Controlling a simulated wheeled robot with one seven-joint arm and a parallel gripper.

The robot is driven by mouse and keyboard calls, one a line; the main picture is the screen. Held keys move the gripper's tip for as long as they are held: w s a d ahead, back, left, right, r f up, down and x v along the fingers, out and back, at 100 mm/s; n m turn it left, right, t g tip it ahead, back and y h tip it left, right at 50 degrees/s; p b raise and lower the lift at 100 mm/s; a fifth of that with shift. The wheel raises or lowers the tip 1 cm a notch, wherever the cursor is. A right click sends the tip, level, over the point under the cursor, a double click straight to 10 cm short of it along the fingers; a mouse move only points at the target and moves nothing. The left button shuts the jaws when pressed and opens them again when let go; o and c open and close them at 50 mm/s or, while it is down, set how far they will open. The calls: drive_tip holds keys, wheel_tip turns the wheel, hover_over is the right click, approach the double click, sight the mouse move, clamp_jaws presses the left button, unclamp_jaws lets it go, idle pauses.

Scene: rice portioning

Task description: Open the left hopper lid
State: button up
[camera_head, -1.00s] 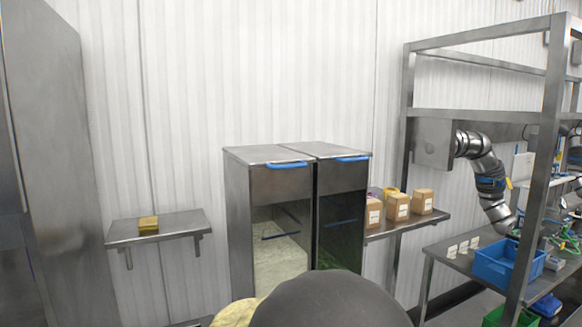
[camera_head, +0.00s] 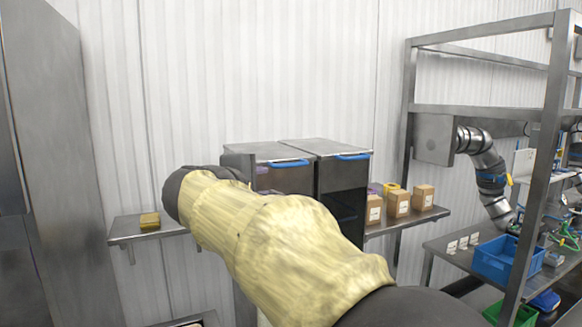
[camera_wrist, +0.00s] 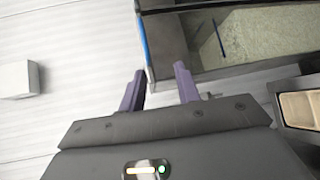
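The left hopper is a steel bin with a flat lid (camera_head: 262,150) and a blue handle (camera_head: 288,163) along the lid's front edge. The lid lies flat and closed. My yellow-sleeved arm covers most of the hopper's front in the head view. In the wrist view the hopper appears turned sideways, with the blue handle (camera_wrist: 142,42) and a clear front window (camera_wrist: 240,35) showing pale rice. My gripper (camera_wrist: 159,68) is open, with its two purple fingers apart. The hopper's edge and handle lie just ahead of the fingertips; contact cannot be made out.
The right hopper (camera_head: 343,195) stands close beside the left one, its lid shut. A wall shelf (camera_head: 125,229) with a yellow block (camera_head: 150,221) is at left. Small cardboard boxes (camera_head: 398,204) and a steel rack (camera_head: 407,100) stand at right.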

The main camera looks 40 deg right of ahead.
sight(289, 167)
drive_tip(key=shift+s+d+r+h, duration=0.15)
drive_tip(key=shift+r+h, duration=0.05)
drive_tip(key=shift+r, duration=0.4)
drive_tip(key=shift+s+d+r+h, duration=0.1)
drive_tip(key=shift+r+h, duration=0.1)
drive_tip(key=shift+r, duration=0.4)
drive_tip(key=shift+d, duration=0.15)
drive_tip(key=p+x, duration=0.6)
drive_tip(key=x, duration=1.1)
drive_tip(key=shift+w, duration=0.25)
drive_tip(key=shift+f, duration=0.1)
clamp_jaws()
